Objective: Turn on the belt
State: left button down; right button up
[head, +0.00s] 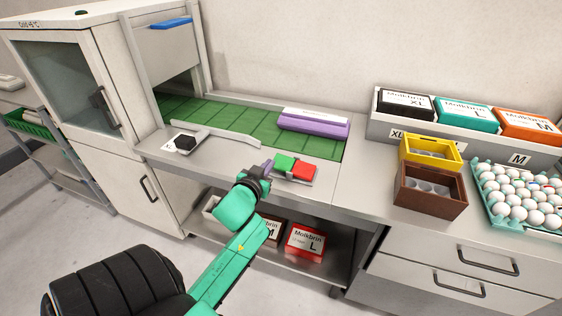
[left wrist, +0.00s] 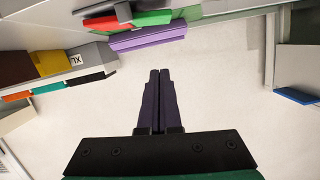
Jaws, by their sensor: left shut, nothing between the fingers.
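The belt (head: 220,118) is a green surface set into the bench, with a purple egg carton (head: 312,126) on it. A small control box in front of it carries a green button (head: 285,162) and a red button (head: 303,170). My left gripper (head: 268,167) is shut and empty, just left of the green button; whether it touches the box is unclear. In the left wrist view the shut fingers (left wrist: 160,72) point at pale wall, and the green button (left wrist: 152,17), red button (left wrist: 100,23) and purple carton (left wrist: 147,38) show near the top edge. My right gripper is out of view.
Right are yellow (head: 431,164) and brown boxes (head: 430,200), a tray of several eggs (head: 482,198) and a carton rack (head: 384,128). A glass-door cabinet (head: 72,92) stands left. Boxes lie on the lower shelf.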

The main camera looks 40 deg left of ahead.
pick_arm(q)
jog(key=p, duration=0.1)
send_over(278, 166)
jog(key=shift+w+d+f, duration=0.1)
jog(key=shift+f, duration=0.5)
jog(key=shift+w+d+f, duration=0.1)
jog(key=shift+f, duration=0.5)
notch_tip(278, 166, down, 3)
jog(key=shift+s+a+f, duration=0.1)
jog(key=shift+f, duration=0.05)
jog(key=shift+s+f, duration=0.1)
jog(key=shift+f, duration=0.35)
